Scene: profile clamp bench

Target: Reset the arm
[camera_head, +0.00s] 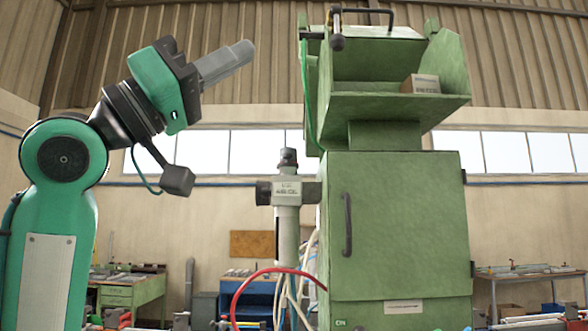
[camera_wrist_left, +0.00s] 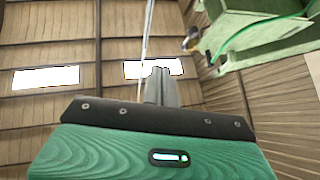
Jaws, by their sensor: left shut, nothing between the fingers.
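My left gripper (camera_head: 243,52) is raised at the upper left of the head view, its arm coming in from the left edge. Its grey fingers are together and point up and to the right, with nothing between them. In the left wrist view the closed fingers (camera_wrist_left: 161,87) stand up past the black and green gripper body, against the wall and windows. The gripper is in free air, apart from the green machine (camera_head: 395,230) on its right. My right gripper is in neither view.
A box (camera_head: 421,84) sits on the machine's upper shelf. A grey post (camera_head: 287,225) with a red hose (camera_head: 262,274) stands left of the machine. Workbenches (camera_head: 131,290) line the back wall. Open air lies between my left gripper and the machine.

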